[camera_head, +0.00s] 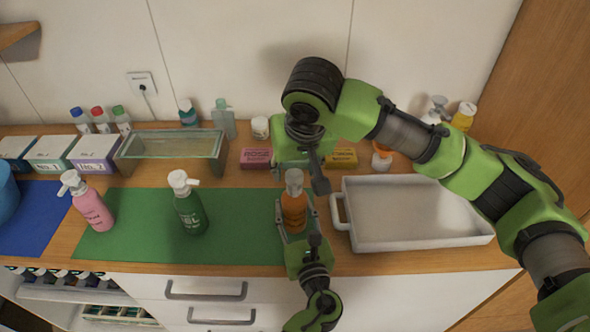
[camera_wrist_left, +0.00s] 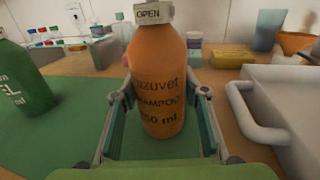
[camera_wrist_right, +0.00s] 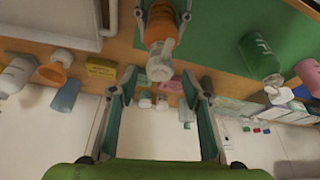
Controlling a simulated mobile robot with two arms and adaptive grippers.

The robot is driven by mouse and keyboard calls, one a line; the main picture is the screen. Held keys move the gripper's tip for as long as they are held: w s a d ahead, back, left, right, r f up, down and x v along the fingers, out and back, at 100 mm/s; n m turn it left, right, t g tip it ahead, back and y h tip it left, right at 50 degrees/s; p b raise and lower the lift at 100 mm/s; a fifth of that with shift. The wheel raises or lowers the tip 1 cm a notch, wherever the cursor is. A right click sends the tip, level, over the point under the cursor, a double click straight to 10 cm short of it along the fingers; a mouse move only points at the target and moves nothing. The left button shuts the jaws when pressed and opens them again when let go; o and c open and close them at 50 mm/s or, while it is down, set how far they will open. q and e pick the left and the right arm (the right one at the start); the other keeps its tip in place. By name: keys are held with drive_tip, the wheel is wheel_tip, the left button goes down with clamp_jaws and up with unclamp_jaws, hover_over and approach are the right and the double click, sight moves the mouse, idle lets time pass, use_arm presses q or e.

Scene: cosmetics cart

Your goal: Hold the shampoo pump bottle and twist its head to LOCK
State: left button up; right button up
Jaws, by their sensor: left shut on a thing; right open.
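The orange shampoo bottle (camera_head: 294,212) stands upright at the right end of the green mat (camera_head: 140,240). In the left wrist view the bottle (camera_wrist_left: 158,85) shows shampoo lettering and "250 ml". Its collar (camera_wrist_left: 148,12) reads "OPEN". My left gripper (camera_head: 297,228) is shut on the bottle body from the front, with a finger on each side. My right gripper (camera_head: 300,172) is open above and around the pump head (camera_head: 294,180). In the right wrist view the pale pump head (camera_wrist_right: 160,62) lies beyond the open fingers; I cannot tell whether they touch it.
A green gel bottle (camera_head: 189,205) and a pink pump bottle (camera_head: 92,208) stand to the left. A white handled tray (camera_head: 410,242) is close on the right. Soap boxes (camera_head: 255,157) and a glass bin (camera_head: 172,150) stand behind.

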drive_tip(key=shift+x, duration=0.75)
